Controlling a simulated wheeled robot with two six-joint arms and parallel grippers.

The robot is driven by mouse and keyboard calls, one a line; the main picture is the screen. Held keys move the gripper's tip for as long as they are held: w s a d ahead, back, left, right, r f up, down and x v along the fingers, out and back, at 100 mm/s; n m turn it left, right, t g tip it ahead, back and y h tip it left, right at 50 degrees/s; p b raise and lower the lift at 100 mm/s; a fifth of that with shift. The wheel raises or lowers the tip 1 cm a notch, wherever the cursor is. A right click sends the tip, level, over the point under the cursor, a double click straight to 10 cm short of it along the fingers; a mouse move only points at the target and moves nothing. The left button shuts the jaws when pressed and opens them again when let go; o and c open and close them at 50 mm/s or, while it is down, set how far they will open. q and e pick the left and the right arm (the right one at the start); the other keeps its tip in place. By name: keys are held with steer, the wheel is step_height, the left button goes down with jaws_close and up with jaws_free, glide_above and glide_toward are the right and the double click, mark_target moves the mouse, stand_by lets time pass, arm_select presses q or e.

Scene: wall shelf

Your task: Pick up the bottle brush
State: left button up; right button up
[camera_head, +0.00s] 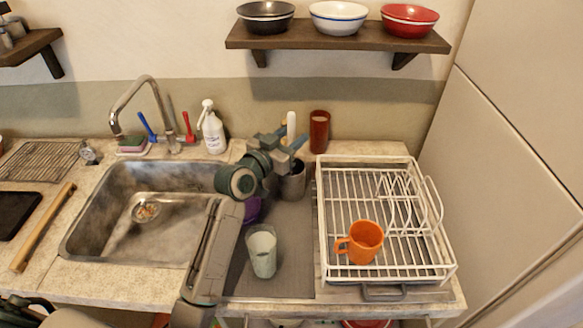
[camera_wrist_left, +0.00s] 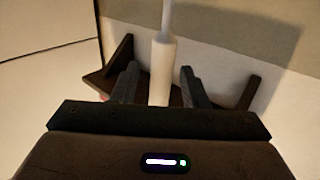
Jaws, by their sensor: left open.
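A slim white upright piece, which looks like the bottle brush (camera_head: 291,124), shows behind my left gripper, above a dark metal cup (camera_head: 293,184). In the left wrist view the white brush (camera_wrist_left: 162,72), with a thinner upper stem, stands between the two fingers. My left gripper (camera_head: 284,142) is open, with its fingers on either side of the brush, and I cannot tell whether they touch it. The gripper and wrist hide the brush's lower part in the head view. My right gripper is not in view.
A red tumbler (camera_head: 319,132) stands close to the right of the gripper. A white soap bottle (camera_head: 212,132) and faucet (camera_head: 150,88) are to the left. A pale cup (camera_head: 262,254) stands in front, and a white dish rack (camera_head: 340,210) holds an orange mug (camera_head: 366,242).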

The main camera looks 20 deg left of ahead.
arm_select(q)
steer(key=shift+w+f, duration=0.1)
steer(key=shift+c, duration=0.4)
jaws_close()
